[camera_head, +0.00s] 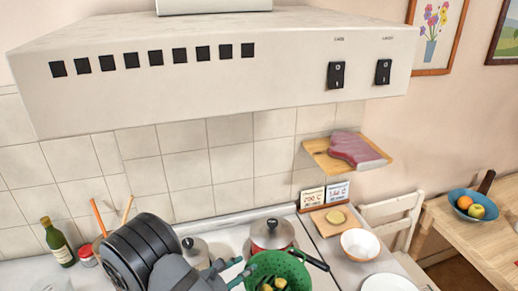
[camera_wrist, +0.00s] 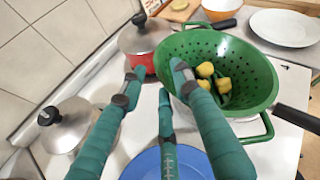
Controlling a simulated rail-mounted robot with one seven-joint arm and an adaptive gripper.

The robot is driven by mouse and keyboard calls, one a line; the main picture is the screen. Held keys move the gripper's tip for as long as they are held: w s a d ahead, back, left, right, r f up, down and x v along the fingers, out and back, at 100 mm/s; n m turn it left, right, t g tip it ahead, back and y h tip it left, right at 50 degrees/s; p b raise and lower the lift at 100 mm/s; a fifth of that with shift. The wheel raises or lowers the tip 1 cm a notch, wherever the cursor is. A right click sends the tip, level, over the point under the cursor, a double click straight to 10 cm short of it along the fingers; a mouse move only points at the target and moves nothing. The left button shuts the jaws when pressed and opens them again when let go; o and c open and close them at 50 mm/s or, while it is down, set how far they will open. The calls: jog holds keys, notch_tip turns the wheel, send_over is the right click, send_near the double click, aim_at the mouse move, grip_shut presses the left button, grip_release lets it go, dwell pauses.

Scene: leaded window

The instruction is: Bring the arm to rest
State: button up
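My gripper (camera_head: 236,270) is over the stove and counter, left of a green colander (camera_head: 291,267). In the wrist view its teal fingers (camera_wrist: 157,76) are spread apart with nothing visible held between them. One finger overlaps the near left rim of the green colander (camera_wrist: 262,76) in that view; I cannot tell whether it touches. The colander holds several yellow pieces (camera_wrist: 207,70), some with green parts. My dark wrist hides part of the counter in the head view.
A lidded red pot (camera_head: 272,234) stands behind the colander, and another lidded pot (camera_wrist: 68,124) is at left. A blue round item (camera_wrist: 150,166) lies below the fingers. A range hood (camera_head: 210,75) overhangs. A white bowl (camera_head: 361,244) and plate (camera_head: 387,283) sit at right.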

jog(key=shift+f+x, duration=0.2)
jog(key=shift+x, duration=1.4)
jog(key=shift+a, duration=0.1)
